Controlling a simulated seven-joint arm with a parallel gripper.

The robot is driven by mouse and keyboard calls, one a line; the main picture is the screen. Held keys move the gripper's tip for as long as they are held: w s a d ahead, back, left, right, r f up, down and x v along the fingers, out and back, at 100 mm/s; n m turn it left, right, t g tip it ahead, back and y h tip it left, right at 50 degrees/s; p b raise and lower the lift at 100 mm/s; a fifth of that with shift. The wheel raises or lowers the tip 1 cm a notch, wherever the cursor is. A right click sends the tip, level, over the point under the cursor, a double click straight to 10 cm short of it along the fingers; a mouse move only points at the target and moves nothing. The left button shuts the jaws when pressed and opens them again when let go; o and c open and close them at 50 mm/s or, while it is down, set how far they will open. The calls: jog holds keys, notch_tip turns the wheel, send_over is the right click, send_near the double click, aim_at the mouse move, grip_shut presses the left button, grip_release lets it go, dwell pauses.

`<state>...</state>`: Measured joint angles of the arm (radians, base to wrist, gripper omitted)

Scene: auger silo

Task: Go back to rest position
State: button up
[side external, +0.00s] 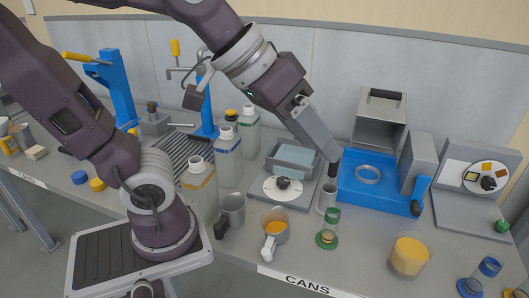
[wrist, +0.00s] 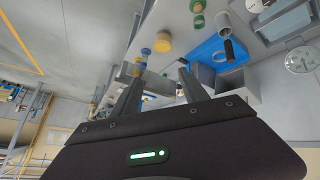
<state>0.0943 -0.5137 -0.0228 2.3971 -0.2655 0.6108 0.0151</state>
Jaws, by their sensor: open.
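My gripper (side external: 325,152) reaches down from the upper left in the side view. Its end is over the middle of the bench, close to the black handle of a grey metal cup (side external: 326,197). In the side view I cannot tell whether it touches that handle. In the wrist view my gripper (wrist: 161,74) shows two fingers spread apart, with nothing held between them. The cup also shows there (wrist: 223,22), off to the right of the fingers. The view is strongly tilted, with bench and floor behind the fingers.
A blue tray (side external: 360,200) with a ring stands right of the cup. A dial scale (side external: 275,190), bottles (side external: 228,158), a pot with orange content (side external: 275,228), a green-rimmed glass (side external: 330,222) and a yellow-filled beaker (side external: 409,257) crowd the bench. Blue presses (side external: 120,90) stand at the back left.

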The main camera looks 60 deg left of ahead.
jog(key=s+a+f+g+y, duration=0.1)
jog(key=s+a+f, duration=0.3)
jog(key=s, duration=0.5)
jog(key=shift+a+f+g+y, duration=0.25)
jog(key=shift+a+g+y, duration=0.15)
jog(key=shift+a+y, duration=0.6)
jog(key=shift+a, duration=0.15)
